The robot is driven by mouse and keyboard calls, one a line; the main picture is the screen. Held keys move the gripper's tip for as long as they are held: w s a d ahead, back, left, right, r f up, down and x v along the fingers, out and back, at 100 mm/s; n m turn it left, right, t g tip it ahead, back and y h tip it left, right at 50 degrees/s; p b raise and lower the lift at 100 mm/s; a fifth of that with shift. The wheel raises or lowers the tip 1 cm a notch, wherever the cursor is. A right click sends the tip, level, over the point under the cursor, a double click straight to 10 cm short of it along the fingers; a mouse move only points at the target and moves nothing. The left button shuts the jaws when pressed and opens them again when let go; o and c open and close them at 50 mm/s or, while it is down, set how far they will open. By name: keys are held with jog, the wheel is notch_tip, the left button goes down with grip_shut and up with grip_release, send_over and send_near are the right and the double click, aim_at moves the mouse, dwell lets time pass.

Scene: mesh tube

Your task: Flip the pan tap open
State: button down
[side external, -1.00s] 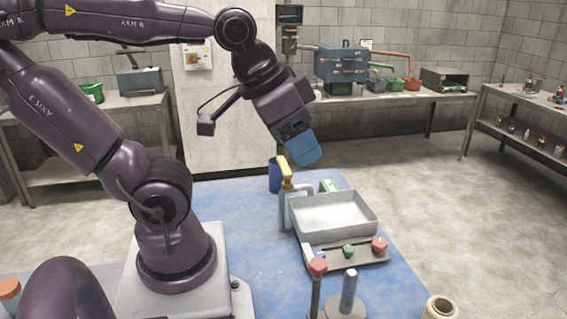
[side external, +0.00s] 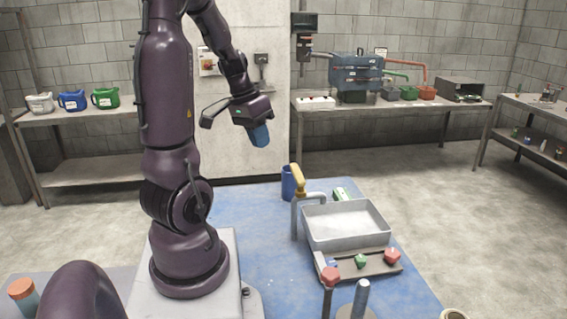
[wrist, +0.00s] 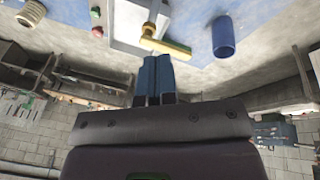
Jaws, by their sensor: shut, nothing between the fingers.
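The tap has a yellow lever handle (side external: 297,180) and a grey pipe (side external: 294,217) that bends over the pan (side external: 318,240). In the side view the handle stands up from the pipe, tilted slightly. The wrist view shows the handle (wrist: 168,46) lengthwise just beyond my fingertips, with part of the pan (wrist: 118,40) behind it. My gripper (side external: 259,137) has blue fingers, pressed together and empty. It hangs in the air above and left of the tap, clear of it. The fingers also show in the wrist view (wrist: 155,62).
A blue cup (side external: 288,183) stands just behind the tap; it also shows in the wrist view (wrist: 223,38). A tray (side external: 377,264) with red and green knobs lies in front of the pan. Upright posts (side external: 361,297) stand nearer. The blue mat (side external: 262,232) left of the tap is clear.

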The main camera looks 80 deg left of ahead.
aim_at(297, 177)
jog(key=shift+s+a+r+m+t+y, duration=0.15)
jog(key=shift+s+a+m, duration=0.1)
jog(key=shift+a+m, duration=0.7)
jog(key=shift+s+a+f+m+t+y, duration=0.1)
jog(key=shift+s+a+m+t, duration=0.1)
jog(key=shift+a+m, duration=0.65)
jog(key=shift+s+a+r+m+t+y, duration=0.2)
jog(key=shift+a+m, duration=0.35)
jog(key=shift+m, duration=0.75)
jog(key=shift+f, duration=0.2)
jog(key=w+f, duration=0.7)
jog(key=f, duration=0.2)
jog(key=shift+w+f, duration=0.15)
jog(key=shift+w, duration=0.15)
jog(key=shift+w+a+m+h, duration=0.1)
jog(key=shift+w+m+h, duration=0.2)
jog(key=shift+m, duration=0.4)
